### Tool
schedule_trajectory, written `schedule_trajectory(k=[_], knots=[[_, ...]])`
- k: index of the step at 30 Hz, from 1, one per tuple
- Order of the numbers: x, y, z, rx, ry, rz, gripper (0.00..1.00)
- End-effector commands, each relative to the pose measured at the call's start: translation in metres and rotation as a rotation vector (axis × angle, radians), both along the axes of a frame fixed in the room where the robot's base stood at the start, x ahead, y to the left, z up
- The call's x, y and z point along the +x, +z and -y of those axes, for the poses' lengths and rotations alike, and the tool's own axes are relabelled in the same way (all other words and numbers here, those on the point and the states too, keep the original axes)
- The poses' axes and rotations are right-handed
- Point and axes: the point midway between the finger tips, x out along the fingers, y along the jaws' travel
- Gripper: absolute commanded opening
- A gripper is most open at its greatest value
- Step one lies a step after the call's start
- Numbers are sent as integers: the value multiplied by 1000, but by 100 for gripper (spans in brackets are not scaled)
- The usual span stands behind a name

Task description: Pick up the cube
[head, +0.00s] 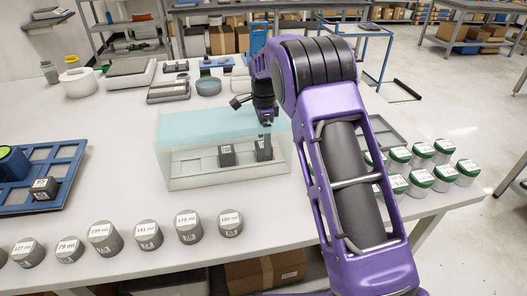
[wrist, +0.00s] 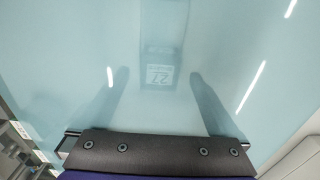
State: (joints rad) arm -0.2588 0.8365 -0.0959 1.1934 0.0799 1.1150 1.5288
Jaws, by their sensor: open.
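Two dark grey cubes with pale labels stand inside a clear-walled tank (head: 180,178) with a translucent teal top. The left cube (head: 226,155) stands apart; the right cube (head: 264,150) is below my gripper (head: 266,118) and partly hidden by it. In the wrist view, a cube (wrist: 158,76) with a numbered label lies hazily beyond the teal layer, centred between and past the fingertips of my gripper (wrist: 158,78). My gripper is open, its two dark fingers spread and empty. I cannot tell how far the fingers reach into the tank.
Several labelled grey cylinders (head: 148,235) line the table's front. A blue tray (head: 70,165) with another dark cube (head: 43,188) lies left. Green-lidded jars (head: 420,180) stand right. Trays and instruments (head: 168,90) are behind.

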Motion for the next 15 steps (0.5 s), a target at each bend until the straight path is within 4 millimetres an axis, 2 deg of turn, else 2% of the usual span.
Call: schedule_trajectory(k=[3,6,14,15], knots=[[-1,-19,0,-2,-1,-3,98],[-1,-26,0,-1,-1,-1,98],[0,-28,0,-1,-1,0,98],[0,-28,0,-1,-1,0,90]])
